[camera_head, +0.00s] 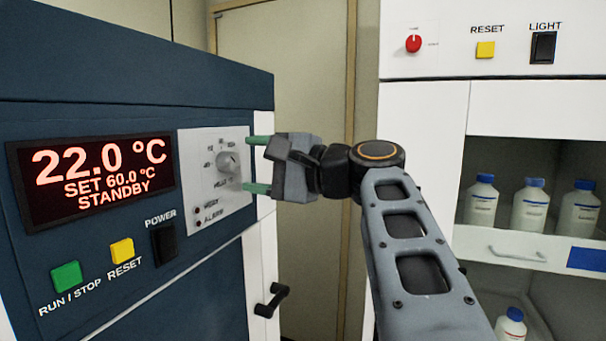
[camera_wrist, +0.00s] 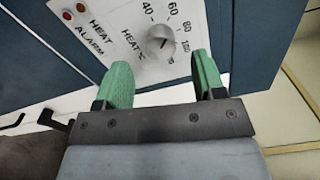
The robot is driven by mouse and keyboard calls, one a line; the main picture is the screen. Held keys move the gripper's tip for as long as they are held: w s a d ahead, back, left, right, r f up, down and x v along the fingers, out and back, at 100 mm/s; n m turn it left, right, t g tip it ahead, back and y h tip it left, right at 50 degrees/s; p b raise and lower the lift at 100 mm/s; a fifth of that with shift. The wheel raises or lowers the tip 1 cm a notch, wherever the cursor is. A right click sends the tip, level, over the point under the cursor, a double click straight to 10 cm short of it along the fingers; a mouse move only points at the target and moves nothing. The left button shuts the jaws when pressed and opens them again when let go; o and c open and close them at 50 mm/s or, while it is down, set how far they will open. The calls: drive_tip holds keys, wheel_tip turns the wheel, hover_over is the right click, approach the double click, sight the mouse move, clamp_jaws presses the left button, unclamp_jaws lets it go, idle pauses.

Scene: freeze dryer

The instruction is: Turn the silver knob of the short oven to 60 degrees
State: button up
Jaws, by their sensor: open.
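The silver knob (camera_head: 228,162) sits on a light dial plate on the front of the short blue oven (camera_head: 120,95). It also shows in the wrist view (camera_wrist: 160,40), with scale numbers such as 40, 60 and 80 around it. The oven display (camera_head: 95,180) reads 22.0 °C, SET 60.0 °C, STANDBY. My gripper (camera_head: 257,163) is open, its green fingers pointing at the dial plate. In the wrist view the fingers (camera_wrist: 160,82) are spread below the knob in the picture, apart from it. Nothing is between them.
Below the display are a green run/stop button (camera_head: 66,276), a yellow reset button (camera_head: 122,250) and a black power switch (camera_head: 164,243). A black door handle (camera_head: 271,300) sticks out lower down. A white cabinet (camera_head: 420,130) with bottles stands right.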

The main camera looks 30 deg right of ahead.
drive_tip(key=b+v, duration=0.1)
drive_tip(key=v, duration=0.8)
idle(0.5)
drive_tip(key=w+d+f+m+g+h, duration=0.1)
drive_tip(key=w+d+f+h, duration=0.1)
drive_tip(key=d+f+h, duration=0.35)
drive_tip(key=w+d+f+m+g+h, duration=0.1)
drive_tip(key=w+d+f+h, duration=0.1)
drive_tip(key=f, duration=0.7)
wheel_tip(320, 180, down, 12)
drive_tip(key=a+n+g+h, duration=0.2)
drive_tip(key=n+g, duration=0.1)
drive_tip(key=g, duration=0.1)
drive_tip(key=s+a+f+n+g, duration=0.2)
drive_tip(key=a+f+n, duration=0.4)
drive_tip(key=f, duration=0.2)
drive_tip(key=s+a+f+n+g+h, duration=0.1)
drive_tip(key=s+a+f+n+g, duration=0.1)
drive_tip(key=a+f+n, duration=0.4)
drive_tip(key=shift+s+a+f+g, duration=0.15)
drive_tip(key=shift+a+f+g, duration=0.15)
drive_tip(key=shift+a+f, duration=0.7)
